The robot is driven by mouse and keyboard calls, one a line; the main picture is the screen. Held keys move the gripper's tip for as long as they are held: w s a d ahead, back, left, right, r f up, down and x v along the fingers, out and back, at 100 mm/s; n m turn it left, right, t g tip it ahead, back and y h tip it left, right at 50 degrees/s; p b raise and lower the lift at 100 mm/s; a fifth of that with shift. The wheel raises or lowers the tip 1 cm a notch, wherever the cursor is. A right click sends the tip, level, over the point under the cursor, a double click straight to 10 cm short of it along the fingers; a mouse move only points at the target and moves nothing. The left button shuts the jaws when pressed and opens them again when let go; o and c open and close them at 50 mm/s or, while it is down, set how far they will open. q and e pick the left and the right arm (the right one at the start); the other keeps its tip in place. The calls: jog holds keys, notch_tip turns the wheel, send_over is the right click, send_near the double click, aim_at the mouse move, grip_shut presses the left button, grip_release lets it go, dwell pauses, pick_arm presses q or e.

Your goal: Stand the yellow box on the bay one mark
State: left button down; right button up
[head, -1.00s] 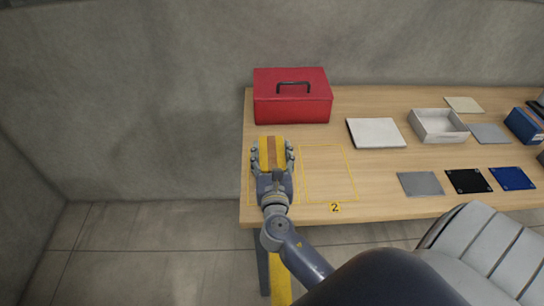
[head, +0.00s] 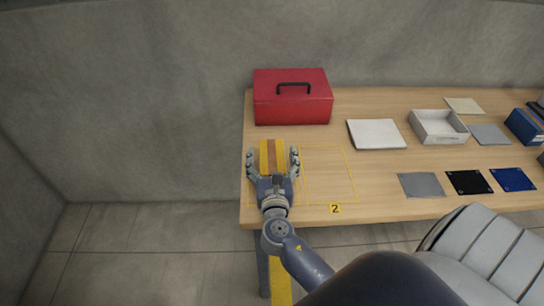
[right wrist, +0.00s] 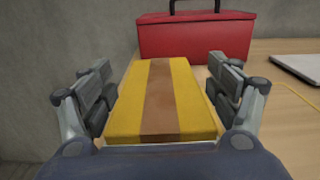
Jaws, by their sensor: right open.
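The yellow box (head: 272,153), with a brown band along its middle, stands at the left end of the table. It lies inside the left yellow outline (head: 250,190), whose label my arm hides. My right gripper (head: 272,160) is open, with one finger on each side of the box. In the right wrist view the box (right wrist: 160,100) fills the space between the spread fingers (right wrist: 160,95), and gaps show beside it. My left gripper is not in view.
A red toolbox (head: 292,98) stands just behind the box. The outline marked 2 (head: 335,209) is empty to the right. A white panel (head: 375,133), a white tray (head: 438,126) and several flat pads lie farther right. A grey chair (head: 490,245) stands in front.

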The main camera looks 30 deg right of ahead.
jog(key=b+v, duration=0.2)
jog(key=v, duration=0.8)
jog(key=shift+s+a+f, duration=0.1)
jog(key=shift+s+a, duration=0.15)
jog(key=shift+s, duration=0.05)
jog(key=shift+s+a, duration=0.35)
jog(key=shift+s, duration=0.2)
